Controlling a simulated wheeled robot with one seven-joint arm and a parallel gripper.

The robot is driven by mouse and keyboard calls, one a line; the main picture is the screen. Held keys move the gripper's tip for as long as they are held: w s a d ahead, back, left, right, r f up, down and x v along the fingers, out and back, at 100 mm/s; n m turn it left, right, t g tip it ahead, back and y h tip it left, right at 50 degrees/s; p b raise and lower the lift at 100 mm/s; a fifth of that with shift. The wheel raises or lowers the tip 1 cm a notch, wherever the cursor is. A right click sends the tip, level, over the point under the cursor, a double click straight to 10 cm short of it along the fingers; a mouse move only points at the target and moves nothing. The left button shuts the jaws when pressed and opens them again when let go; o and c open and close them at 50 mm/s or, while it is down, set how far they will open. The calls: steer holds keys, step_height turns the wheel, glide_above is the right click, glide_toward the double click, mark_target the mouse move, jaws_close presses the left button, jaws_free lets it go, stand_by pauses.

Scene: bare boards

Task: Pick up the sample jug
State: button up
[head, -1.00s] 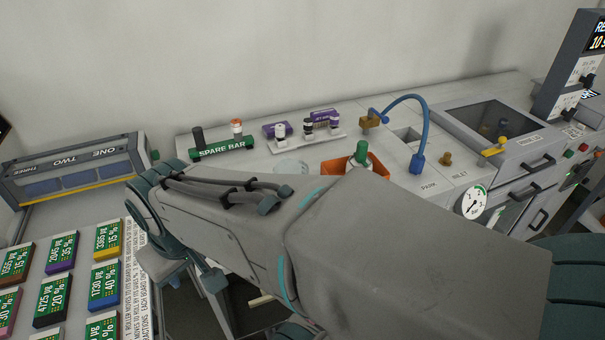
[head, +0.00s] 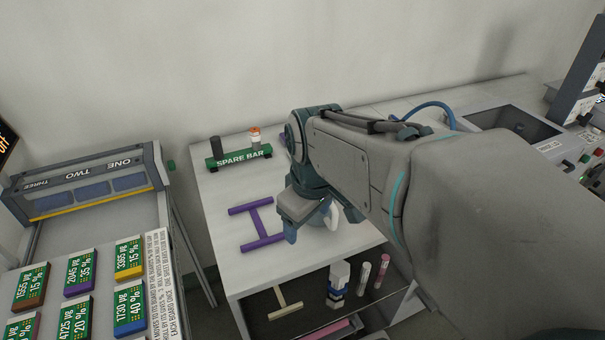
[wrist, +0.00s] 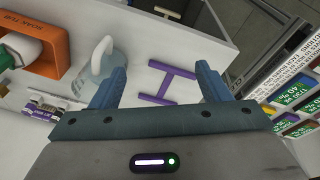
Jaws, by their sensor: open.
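The sample jug looks like a clear vessel (wrist: 92,72) with a pale handle, at the upper left of the wrist view, beside my left finger, which partly covers it. In the head view only part of the jug (head: 331,217) shows, behind my gripper on the white bench top.
A purple H-shaped piece (head: 257,223) lies flat left of the jug. An orange soak tub (wrist: 38,52) holds a green-topped bottle. A green spare bar rack (head: 239,158) stands at the back. Below the bench top is an open shelf (head: 300,312) with several items. Labelled blocks (head: 130,308) lie at left.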

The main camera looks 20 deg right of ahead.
mark_target(332, 209)
steer(key=w+d+r+n+g+p, duration=0.2)
steer(key=w+d+r+n, duration=0.1)
steer(key=w+d+n, duration=0.85)
steer(key=shift+n, duration=0.95)
steer(key=f, duration=0.2)
steer(key=s+a+f, duration=0.1)
steer(key=f, duration=0.2)
steer(key=s+f, duration=0.1)
steer(key=f, duration=0.2)
steer(key=shift+a+f, duration=0.1)
steer(key=shift+a, duration=0.2)
steer(key=shift+s+f+p, duration=0.2)
steer(key=shift+f, duration=1.15)
steer(key=shift+s+f+p, duration=0.15)
steer(key=shift+f+p, duration=0.05)
steer(key=shift+f, duration=1.15)
steer(key=shift+c, duration=0.3)
steer(key=c, duration=1.3)
steer(key=shift+r, duration=0.1)
